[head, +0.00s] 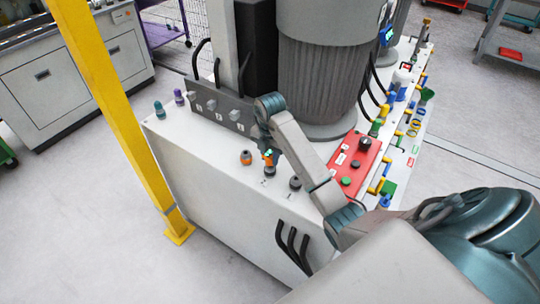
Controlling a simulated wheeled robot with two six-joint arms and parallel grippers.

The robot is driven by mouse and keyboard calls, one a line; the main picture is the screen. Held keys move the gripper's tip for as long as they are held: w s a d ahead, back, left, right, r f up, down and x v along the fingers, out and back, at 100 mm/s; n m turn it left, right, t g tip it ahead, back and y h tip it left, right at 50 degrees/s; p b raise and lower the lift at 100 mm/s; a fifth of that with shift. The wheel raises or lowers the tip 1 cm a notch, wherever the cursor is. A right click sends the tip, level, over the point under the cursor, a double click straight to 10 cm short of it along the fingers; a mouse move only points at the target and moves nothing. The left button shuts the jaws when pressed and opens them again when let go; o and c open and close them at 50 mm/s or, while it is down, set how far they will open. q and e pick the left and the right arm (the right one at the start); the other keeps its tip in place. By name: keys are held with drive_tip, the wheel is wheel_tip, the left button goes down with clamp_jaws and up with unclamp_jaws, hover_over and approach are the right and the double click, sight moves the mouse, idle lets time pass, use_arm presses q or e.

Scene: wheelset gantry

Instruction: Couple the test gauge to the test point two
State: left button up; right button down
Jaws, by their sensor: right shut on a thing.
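My right gripper (268,150) points down over the front of the white cabinet top (215,150). It is shut on a small orange piece with a lit cyan face, which I take to be the test gauge (268,158). The gauge is partly hidden by the gripper. Right below it is the middle dark fitting (270,171) of a short row, apparently test point two; I cannot tell whether they touch. An orange-topped fitting (246,158) stands to its left and a dark fitting (295,183) to its right. My left gripper is not in view.
A grey valve panel (222,110) with several knobs and a large ribbed grey motor (325,80) stand behind. A red control box (354,160) is at the right. A yellow post (105,90) rises at the left. Black hoses (292,245) hang on the cabinet front.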

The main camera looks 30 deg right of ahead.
drive_tip(key=shift+f+b, duration=0.35)
drive_tip(key=shift+f, duration=0.05)
drive_tip(key=c, duration=1)
unclamp_jaws()
wheel_tip(320, 180, up, 11)
drive_tip(key=p, duration=1)
drive_tip(key=shift+f, duration=0.1)
